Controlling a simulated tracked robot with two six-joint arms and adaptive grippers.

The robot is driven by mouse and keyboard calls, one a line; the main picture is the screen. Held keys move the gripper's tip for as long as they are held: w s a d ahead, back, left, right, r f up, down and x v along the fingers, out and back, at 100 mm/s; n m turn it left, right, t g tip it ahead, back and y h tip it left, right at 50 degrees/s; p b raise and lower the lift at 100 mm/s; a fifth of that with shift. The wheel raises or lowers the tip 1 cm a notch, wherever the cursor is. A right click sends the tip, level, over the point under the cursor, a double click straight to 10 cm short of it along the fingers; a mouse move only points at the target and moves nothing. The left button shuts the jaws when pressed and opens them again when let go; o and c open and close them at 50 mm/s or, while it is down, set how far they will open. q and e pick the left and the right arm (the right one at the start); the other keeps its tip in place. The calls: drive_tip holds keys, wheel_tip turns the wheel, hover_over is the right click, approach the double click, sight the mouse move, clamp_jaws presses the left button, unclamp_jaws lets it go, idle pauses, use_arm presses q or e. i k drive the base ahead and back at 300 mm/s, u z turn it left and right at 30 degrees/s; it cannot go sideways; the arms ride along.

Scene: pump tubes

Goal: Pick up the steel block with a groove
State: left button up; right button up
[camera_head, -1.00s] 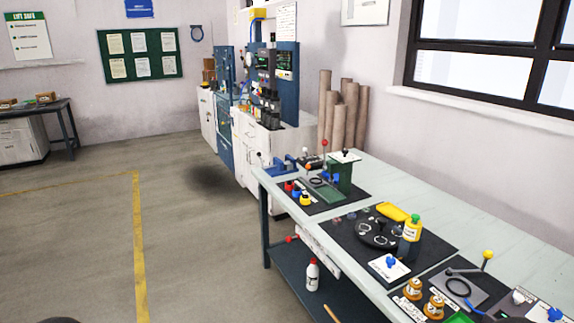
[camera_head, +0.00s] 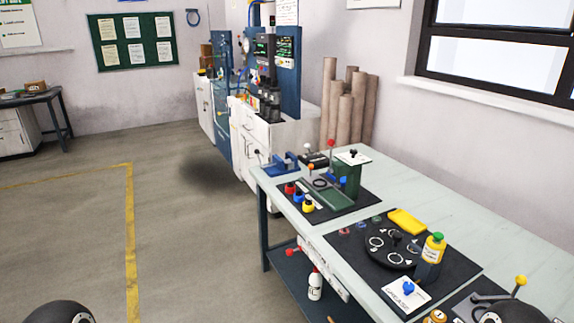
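I cannot make out a steel block with a groove in this view. A grey plate (camera_head: 462,309) with a yellow-knobbed lever (camera_head: 520,281) is partly visible at the lower right, cut by the frame and by a dark rounded part of my own arm. Another dark rounded part of mine shows at the bottom left. Neither gripper's fingers are in view.
A long workbench (camera_head: 395,177) runs along the right wall. Its black mats hold a green fixture (camera_head: 349,181), a round black dial plate (camera_head: 391,250), a yellow tray (camera_head: 407,222) and a green-capped bottle (camera_head: 432,254). A white bottle (camera_head: 315,284) stands on the lower shelf. Floor at left is clear.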

sight(289, 164)
drive_tip(key=z, duration=0.2)
drive_tip(key=k, duration=0.9)
drive_tip(key=u, duration=0.2)
drive_tip(key=i, duration=0.9)
drive_tip(key=z, duration=0.3)
drive_tip(key=k, duration=0.1)
drive_tip(key=u, duration=0.2)
drive_tip(key=k, duration=1.15)
drive_tip(key=u, duration=0.25)
drive_tip(key=i, duration=0.7)
drive_tip(key=u, duration=0.75)
drive_tip(key=i, duration=1.4)
drive_tip(key=u, duration=0.35)
